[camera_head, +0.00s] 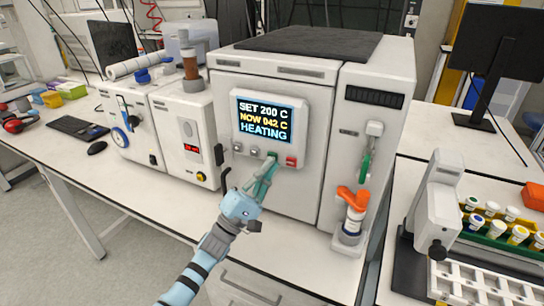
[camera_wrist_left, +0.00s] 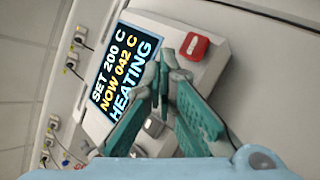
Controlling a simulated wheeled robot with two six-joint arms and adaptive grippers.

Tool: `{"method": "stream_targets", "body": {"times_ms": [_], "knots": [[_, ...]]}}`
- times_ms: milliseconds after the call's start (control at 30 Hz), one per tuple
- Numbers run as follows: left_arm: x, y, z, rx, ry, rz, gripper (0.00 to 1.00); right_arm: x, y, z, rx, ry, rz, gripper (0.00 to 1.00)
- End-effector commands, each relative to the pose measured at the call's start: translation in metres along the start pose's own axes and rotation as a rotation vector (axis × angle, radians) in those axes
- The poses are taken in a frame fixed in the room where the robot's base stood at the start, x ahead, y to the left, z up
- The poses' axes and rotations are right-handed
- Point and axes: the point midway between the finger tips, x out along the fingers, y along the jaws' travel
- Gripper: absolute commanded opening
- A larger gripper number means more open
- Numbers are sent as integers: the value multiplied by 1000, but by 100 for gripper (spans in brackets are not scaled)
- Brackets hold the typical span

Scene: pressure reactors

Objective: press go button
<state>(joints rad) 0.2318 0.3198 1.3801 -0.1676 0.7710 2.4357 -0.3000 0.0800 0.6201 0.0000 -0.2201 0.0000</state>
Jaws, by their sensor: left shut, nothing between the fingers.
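A large white reactor cabinet (camera_head: 270,90) carries a control panel with a dark screen (camera_head: 265,120), which reads "SET 200 C", "NOW 042 C" and "HEATING". Below the screen sit two grey knobs (camera_head: 246,150) and a red button (camera_head: 291,161). The red button also shows in the wrist view (camera_wrist_left: 195,46). My left gripper (camera_head: 271,162) is shut and empty, with its green fingertips at the panel between the grey knobs and the red button. The fingertips (camera_wrist_left: 165,78) cover that spot, so no go button is clearly visible. I cannot tell whether they touch the panel.
Left of the cabinet stands a smaller white unit with a red display (camera_head: 192,149). A rack of capped vials (camera_head: 500,230) and a monitor (camera_head: 500,50) are on the right bench.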

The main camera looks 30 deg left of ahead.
Motion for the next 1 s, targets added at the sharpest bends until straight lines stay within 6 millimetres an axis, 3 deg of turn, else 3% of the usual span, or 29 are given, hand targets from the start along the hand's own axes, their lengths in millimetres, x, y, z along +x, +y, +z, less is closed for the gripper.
{"method": "stream_targets", "body": {"times_ms": [533,1000], "knots": [[-8,8,7,1,0,-1,0,-12,1,-1,0,0,0,40],[-37,31,29,0,0,0,0,-40,3,-4,0,0,0,40]]}}
